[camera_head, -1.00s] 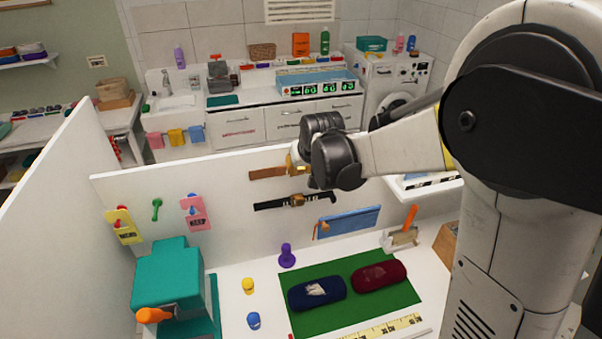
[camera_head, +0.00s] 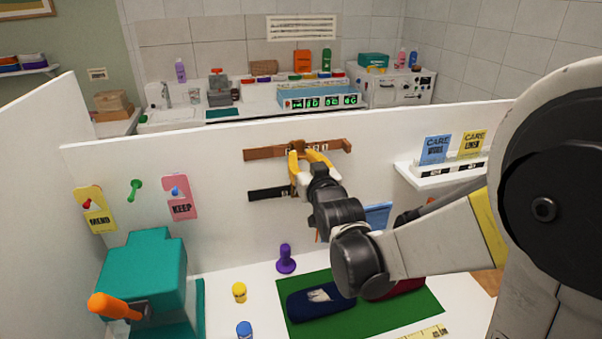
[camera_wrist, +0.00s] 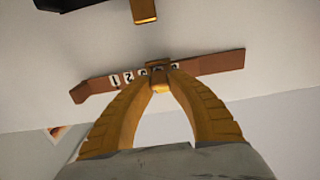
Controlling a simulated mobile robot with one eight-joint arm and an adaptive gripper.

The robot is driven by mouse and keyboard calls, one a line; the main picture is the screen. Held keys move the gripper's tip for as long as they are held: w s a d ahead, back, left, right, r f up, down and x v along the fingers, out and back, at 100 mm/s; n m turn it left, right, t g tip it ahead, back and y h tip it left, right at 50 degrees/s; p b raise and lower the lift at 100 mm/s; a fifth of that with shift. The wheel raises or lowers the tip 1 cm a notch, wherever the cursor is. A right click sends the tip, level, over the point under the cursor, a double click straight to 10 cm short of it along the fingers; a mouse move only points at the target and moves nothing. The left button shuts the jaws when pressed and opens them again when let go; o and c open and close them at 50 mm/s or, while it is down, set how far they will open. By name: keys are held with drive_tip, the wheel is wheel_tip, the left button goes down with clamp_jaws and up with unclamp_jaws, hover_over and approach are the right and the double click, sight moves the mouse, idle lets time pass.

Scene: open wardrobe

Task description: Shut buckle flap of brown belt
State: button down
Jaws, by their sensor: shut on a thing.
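The brown belt (camera_head: 262,154) runs across the white partition in the head view; it also crosses the wrist view (camera_wrist: 218,63), with small white marks along it. Its buckle flap (camera_wrist: 158,64) is a small brown-gold piece at the middle of the belt. My gripper (camera_head: 304,154) reaches up to the belt's middle, and its yellow fingers close in on the flap. In the wrist view the fingertips (camera_wrist: 160,80) come together on the flap, hiding part of it. The exact tilt of the flap is hard to tell.
A black belt (camera_head: 266,194) hangs just below, partly behind my gripper. A blue pouch (camera_head: 378,217) is lower right, mostly hidden by my arm. A shelf (camera_head: 420,178) with care cards is to the right. A purple peg (camera_head: 286,259) stands on the table below.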

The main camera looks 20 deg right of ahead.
drive_tip(key=shift+w+f+t+b, duration=0.35)
drive_tip(key=shift+t+b, duration=0.35)
drive_tip(key=shift+b, duration=0.55)
drive_tip(key=shift+t+b, duration=0.3)
drive_tip(key=shift+b, duration=0.05)
drive_tip(key=shift+r, duration=0.1)
drive_tip(key=c, duration=1.3)
unclamp_jaws()
drive_tip(key=shift+o, duration=0.2)
drive_tip(key=shift+s, duration=0.1)
drive_tip(key=s+f, duration=0.1)
drive_tip(key=s, duration=1)
drive_tip(key=shift+s+f, duration=0.35)
drive_tip(key=shift+f, duration=0.05)
